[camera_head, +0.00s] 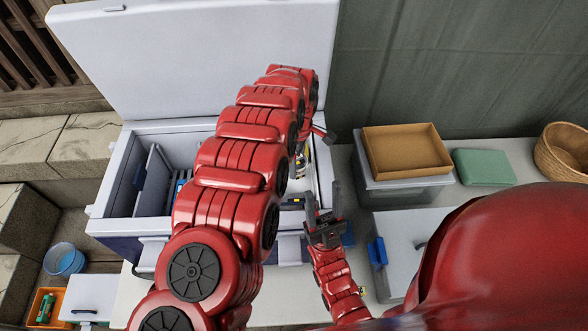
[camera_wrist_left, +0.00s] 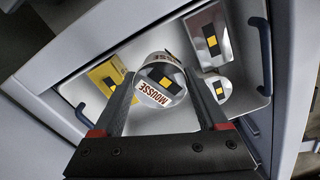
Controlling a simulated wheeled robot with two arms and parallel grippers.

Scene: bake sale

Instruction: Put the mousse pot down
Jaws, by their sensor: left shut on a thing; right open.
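In the left wrist view the mousse pot (camera_wrist_left: 160,82), a round white pot with a black-and-yellow mark and the word MOUSSE, is between the fingers of my left gripper (camera_wrist_left: 160,90), which is shut on it. It is over the right compartment of the open chest (camera_head: 322,172). A yellow box (camera_wrist_left: 106,76), a white box (camera_wrist_left: 208,38) and another white pot (camera_wrist_left: 219,88) are in that compartment. Whether the held pot touches the floor is unclear. My right gripper (camera_head: 324,208) is open and empty at the chest's front right.
The chest's lid (camera_head: 200,50) stands open behind. To the right are a grey box with a brown tray (camera_head: 405,150) on it, a green folded cloth (camera_head: 484,167) and a wicker basket (camera_head: 565,150). A blue-handled white lid (camera_head: 410,240) lies at front right.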

